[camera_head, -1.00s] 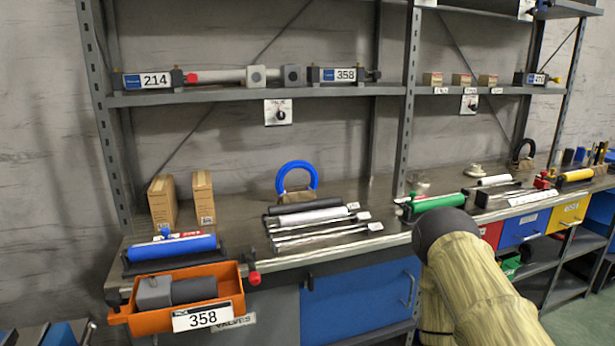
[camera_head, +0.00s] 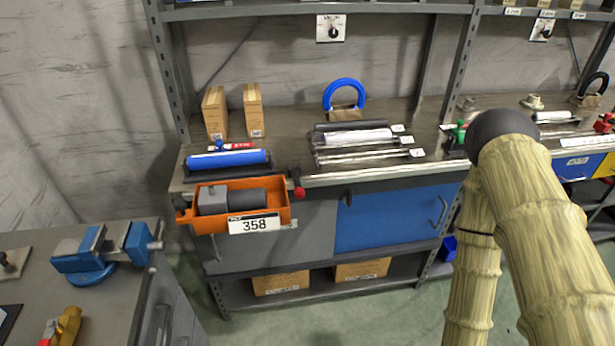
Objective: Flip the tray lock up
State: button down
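A small lever with a red knob (camera_head: 299,192) sits at the tray's right end, by the bench edge. A dark fitting with a red part (camera_head: 181,204) is at its left end. I cannot tell which of these is the lock, or its position. My arm shows at the right, well apart from the tray. My gripper is not in view.
A blue roller (camera_head: 228,159) lies behind the tray. Two cardboard boxes (camera_head: 214,112), a blue ring (camera_head: 344,93) and several rods (camera_head: 352,137) are on the workbench. Another bench with a blue vise (camera_head: 105,250) stands at the lower left. Floor shows below the shelving.

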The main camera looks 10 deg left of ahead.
aim_at(299, 193)
jog(key=u, duration=2.1)
jog(key=k, duration=0.6)
jog(key=z, duration=1.5)
jog(key=i, duration=0.5)
